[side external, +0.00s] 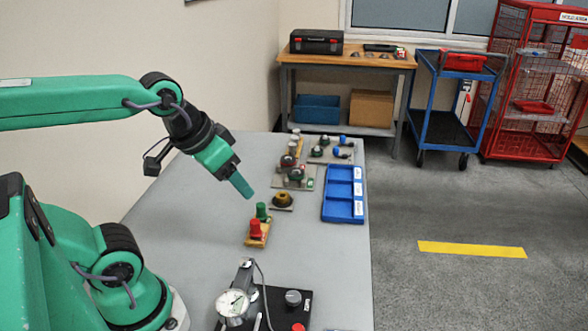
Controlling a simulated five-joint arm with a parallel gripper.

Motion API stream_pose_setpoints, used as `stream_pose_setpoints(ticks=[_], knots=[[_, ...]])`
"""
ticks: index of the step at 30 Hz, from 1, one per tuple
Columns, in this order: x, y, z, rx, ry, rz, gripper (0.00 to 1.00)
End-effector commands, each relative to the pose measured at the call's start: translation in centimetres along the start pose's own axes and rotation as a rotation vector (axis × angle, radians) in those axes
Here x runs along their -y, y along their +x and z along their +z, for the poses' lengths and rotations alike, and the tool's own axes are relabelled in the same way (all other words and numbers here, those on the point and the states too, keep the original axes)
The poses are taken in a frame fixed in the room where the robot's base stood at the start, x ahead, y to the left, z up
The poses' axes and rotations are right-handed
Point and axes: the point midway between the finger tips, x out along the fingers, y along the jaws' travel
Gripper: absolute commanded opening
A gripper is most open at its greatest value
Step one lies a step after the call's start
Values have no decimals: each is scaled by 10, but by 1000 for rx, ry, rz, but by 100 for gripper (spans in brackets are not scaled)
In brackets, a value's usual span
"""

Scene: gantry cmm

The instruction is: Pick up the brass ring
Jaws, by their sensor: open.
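The brass ring (283,199) appears as a small dark-yellow round piece on a flat grey plate, near the middle of the table. Its fine shape is too small to tell. My gripper (246,191) points down and to the right, above the table and to the left of the ring in the picture. It is open and apart from the ring. The fingers overlap in this view, so the gap between them does not show. Nothing is seen held in it.
A wooden block (264,241) with red and green pegs stands in front of the ring. A blue compartment tray (328,216) lies to the right. Several small parts on plates stand behind. A dial gauge (232,304) is at the front. The table's left side (185,225) is clear.

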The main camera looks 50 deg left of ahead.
Motion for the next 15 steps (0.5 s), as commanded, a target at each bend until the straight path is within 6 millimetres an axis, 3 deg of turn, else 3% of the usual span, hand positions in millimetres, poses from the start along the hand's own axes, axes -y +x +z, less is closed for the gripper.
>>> stream_pose_setpoints(ticks=[5, 15], knots=[[5, 6, -16, 34, -153, -15, 59], [26, 32, -63, 116, -631, -80, 59]])
